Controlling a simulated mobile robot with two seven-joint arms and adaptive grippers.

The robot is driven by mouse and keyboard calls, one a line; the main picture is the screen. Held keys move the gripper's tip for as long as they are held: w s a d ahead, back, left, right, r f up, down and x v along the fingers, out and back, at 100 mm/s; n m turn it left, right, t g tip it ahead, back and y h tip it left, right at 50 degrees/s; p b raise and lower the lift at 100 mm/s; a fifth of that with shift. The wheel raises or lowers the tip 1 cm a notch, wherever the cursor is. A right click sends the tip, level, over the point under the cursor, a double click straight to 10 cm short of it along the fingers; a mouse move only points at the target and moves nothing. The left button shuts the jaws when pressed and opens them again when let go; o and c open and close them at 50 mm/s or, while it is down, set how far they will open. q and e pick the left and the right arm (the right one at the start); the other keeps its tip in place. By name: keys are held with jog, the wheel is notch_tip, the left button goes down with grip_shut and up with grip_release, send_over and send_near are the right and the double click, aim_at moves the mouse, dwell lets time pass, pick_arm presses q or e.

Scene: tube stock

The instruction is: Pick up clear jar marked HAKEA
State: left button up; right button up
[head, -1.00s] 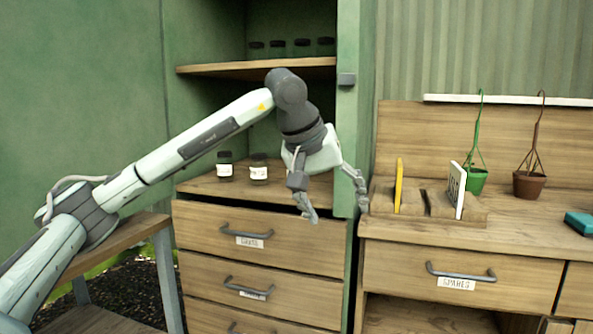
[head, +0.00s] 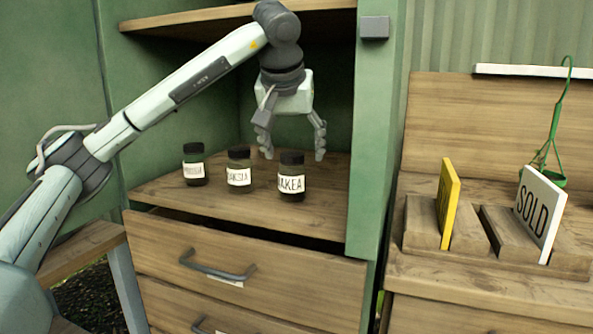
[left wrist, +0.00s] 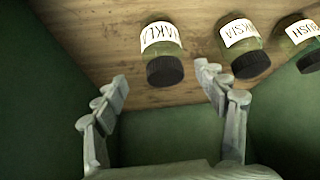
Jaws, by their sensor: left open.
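The clear jar marked HAKEA (head: 291,178) has a black lid and a white label and stands upright on the cabinet shelf, rightmost of three jars in the head view. In the left wrist view the HAKEA jar (left wrist: 161,52) lies beyond the fingertips, between their lines and apart from them. My left gripper (head: 293,157) is open and empty, pointing down just above and apparently behind the jar; its open fingers also show in the left wrist view (left wrist: 160,80). My right gripper is not in view.
Two similar jars, a middle one (head: 239,170) and a left one (head: 194,165), stand left of the HAKEA jar. An upper shelf (head: 200,18) hangs overhead. The cabinet's right post (head: 372,150) stands close by. The SOLD sign (head: 539,212) and yellow card (head: 448,205) are farther right.

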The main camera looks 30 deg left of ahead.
aim_at(294, 171)
pick_arm(q)
jog(key=x, duration=0.7)
jog(key=shift+a+f, duration=0.15)
jog(key=shift+a, duration=0.2)
jog(key=c, duration=1.5)
